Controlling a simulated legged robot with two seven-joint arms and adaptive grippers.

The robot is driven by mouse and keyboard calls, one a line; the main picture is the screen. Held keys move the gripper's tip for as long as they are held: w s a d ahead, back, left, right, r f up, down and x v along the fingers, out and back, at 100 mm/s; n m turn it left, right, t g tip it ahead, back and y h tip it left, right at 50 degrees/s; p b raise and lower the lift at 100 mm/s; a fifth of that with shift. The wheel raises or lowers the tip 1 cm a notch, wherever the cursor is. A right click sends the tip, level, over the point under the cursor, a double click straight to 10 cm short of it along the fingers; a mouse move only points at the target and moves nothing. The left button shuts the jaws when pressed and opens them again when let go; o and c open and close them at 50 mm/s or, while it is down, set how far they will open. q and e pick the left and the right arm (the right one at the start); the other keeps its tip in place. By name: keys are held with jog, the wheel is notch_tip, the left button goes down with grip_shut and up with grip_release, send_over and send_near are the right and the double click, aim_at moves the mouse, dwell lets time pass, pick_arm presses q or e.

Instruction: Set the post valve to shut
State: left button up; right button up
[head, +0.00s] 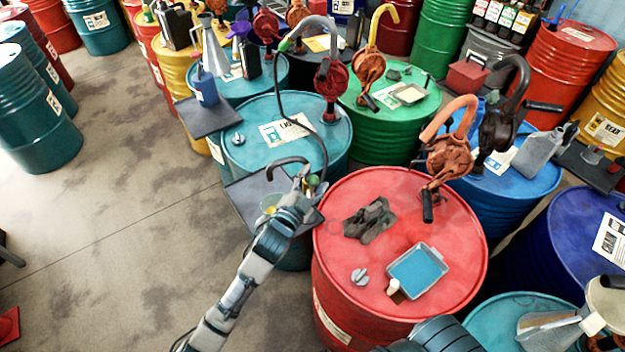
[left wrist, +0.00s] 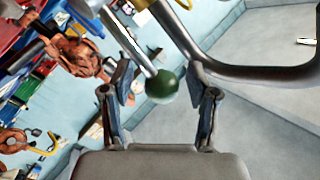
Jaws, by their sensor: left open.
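The post valve shows in the left wrist view as a pale metal lever (left wrist: 128,45) ending in a round dark green knob (left wrist: 162,87). My left gripper (left wrist: 162,74) is open, with one finger on each side of the knob; gaps show between knob and fingers. In the head view my left gripper (head: 306,182) is by a dark curved spout (head: 287,162) above a grey tray, beside the teal drum. There the gripper and wrist hide most of the valve, and I cannot make out the lever's setting. My right gripper is not seen.
A dark hose (head: 288,105) arches down beside the left gripper. The red drum (head: 400,190) to its right bears dark gloves (head: 370,220) and a blue-bottomed tray (head: 418,270). Drums with pumps crowd the back. Open floor (head: 110,230) lies to the left.

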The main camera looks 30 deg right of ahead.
pick_arm(q)
grip_shut()
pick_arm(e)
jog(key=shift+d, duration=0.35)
